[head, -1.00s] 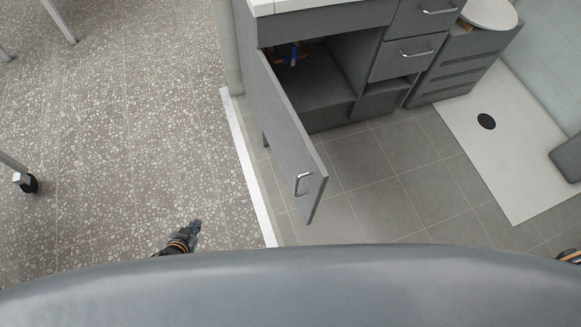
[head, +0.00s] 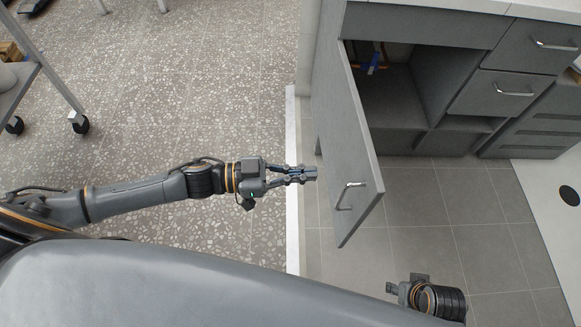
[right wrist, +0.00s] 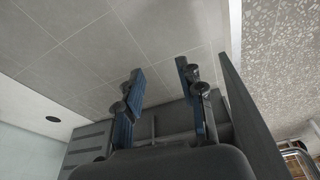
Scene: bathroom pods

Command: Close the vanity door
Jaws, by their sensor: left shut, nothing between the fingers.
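The grey vanity door (head: 352,145) stands open, swung out from the left side of the vanity (head: 420,25). My left gripper (head: 316,173) is shut and empty, to the left of the door's outer face, with a small gap showing in the head view. My right gripper (head: 390,288) is low in the head view, right of the door's free edge. The right wrist view shows its fingers (right wrist: 160,78) apart with nothing between them. A dark panel (right wrist: 250,120), likely the door, is beside them.
The open cabinet holds a blue and orange item (head: 374,65). Drawers (head: 500,92) are to its right. A white floor strip (head: 292,150) runs left of the door. A wheeled cart (head: 45,90) is at far left. Tiled floor right of the door is clear.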

